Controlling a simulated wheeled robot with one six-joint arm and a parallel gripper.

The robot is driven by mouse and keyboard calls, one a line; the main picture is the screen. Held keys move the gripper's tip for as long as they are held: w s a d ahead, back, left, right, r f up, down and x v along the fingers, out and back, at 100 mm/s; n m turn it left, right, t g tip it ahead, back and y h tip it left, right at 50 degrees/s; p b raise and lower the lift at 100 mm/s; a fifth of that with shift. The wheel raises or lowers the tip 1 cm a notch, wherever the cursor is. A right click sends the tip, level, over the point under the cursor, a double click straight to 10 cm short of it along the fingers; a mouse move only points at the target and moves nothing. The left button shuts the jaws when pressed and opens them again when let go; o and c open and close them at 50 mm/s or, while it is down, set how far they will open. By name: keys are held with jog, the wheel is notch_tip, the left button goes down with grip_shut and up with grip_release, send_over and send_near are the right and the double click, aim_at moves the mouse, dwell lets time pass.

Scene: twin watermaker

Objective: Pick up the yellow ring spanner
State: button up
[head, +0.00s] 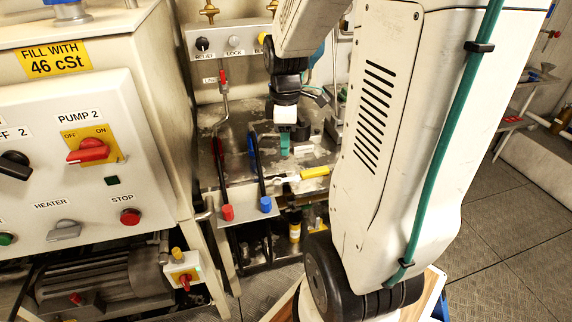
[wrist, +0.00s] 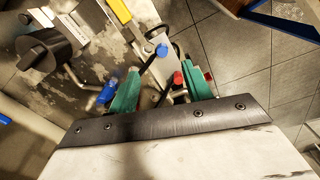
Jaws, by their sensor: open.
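The yellow ring spanner (head: 315,172) lies near the front right of the metal worktop, its yellow handle pointing right and a grey end to the left. In the wrist view a yellow bar (wrist: 120,10), which looks like its handle, is cut off by the top edge. My gripper (head: 285,145) is above the worktop, farther back and a little left of the spanner in the head view. In the wrist view its two teal fingers (wrist: 162,88) are spread, with no spanner between them. The exact height over the worktop is hard to tell.
Two levers with a red knob (head: 227,212) and a blue knob (head: 265,204) stick out at the worktop's front, close left of my gripper. A control cabinet (head: 100,150) stands at left. A valve panel (head: 230,40) is behind. Open floor (head: 510,230) is at right.

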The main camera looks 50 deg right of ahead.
aim_at(309, 171)
jog(key=d+f+n, duration=0.1)
jog(key=d+f, duration=0.2)
jog(key=d+f+n, duration=0.1)
jog(key=d+f, duration=0.2)
jog(key=d, duration=0.1)
jog(key=s+d+f+n, duration=0.1)
jog(key=d+f, duration=0.2)
jog(key=shift+d+n, duration=0.25)
jog(key=shift+n, duration=0.05)
jog(key=f, duration=0.7)
jog(key=shift+w+f, duration=0.25)
grip_shut()
